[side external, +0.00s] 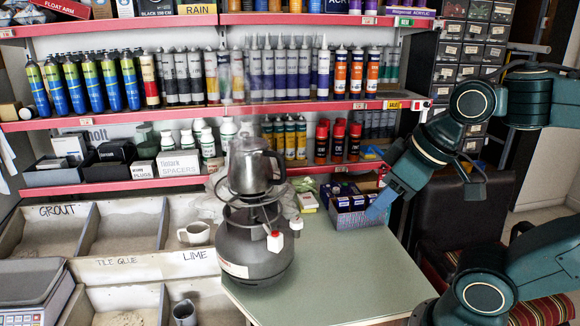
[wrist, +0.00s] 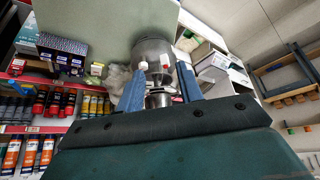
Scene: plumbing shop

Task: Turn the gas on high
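A dark grey gas bottle (side external: 253,255) stands on the green table, with a burner ring and a metal kettle (side external: 250,166) on top. Faint steam rises above the kettle. The knob's setting cannot be read.
A box of dark blue packs (side external: 350,208) stands at the table's back, near my gripper. Shelves of tubes and cans (side external: 180,105) line the back. Bins with a mug (side external: 194,234) lie left. The table's front right (side external: 345,280) is clear.

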